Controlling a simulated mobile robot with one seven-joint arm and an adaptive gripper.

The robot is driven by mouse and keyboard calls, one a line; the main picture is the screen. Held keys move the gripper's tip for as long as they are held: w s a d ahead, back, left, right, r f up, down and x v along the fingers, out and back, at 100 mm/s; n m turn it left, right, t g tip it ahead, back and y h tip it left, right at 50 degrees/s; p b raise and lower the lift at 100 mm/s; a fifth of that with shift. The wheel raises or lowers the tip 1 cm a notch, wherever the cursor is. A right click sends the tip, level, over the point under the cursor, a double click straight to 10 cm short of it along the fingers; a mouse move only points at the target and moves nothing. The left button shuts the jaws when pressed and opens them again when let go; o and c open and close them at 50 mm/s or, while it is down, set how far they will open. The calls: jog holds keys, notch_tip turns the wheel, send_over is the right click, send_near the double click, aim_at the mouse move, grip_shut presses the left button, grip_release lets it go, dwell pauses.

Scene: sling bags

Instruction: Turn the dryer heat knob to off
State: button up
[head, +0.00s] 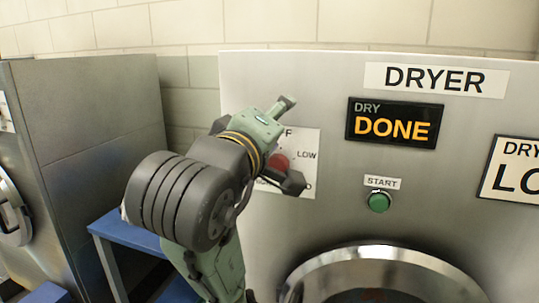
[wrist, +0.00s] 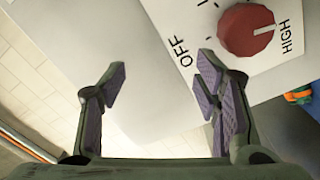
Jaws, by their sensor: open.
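The red heat knob (wrist: 246,31) sits on a white label plate in the wrist view, at the upper right. A short white mark on it points toward the word HIGH. The word OFF is printed to its left. In the head view the knob (head: 279,162) is partly hidden behind my gripper (head: 290,142), and so is the OFF label. My gripper is open in front of the dryer panel. In the wrist view my gripper (wrist: 163,82) has its fingers wide apart with nothing between them. The right finger is near OFF, and the knob lies outside the fingers, beyond the right one.
The dryer (head: 330,90) has a DRY DONE display (head: 394,122), a green START button (head: 379,202) and a round door (head: 385,275) below. A blue bench (head: 135,232) stands left of it, by another grey machine (head: 95,150).

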jog(key=shift+d+r, duration=0.1)
jog(key=shift+r, duration=0.9)
jog(key=shift+w, duration=0.1)
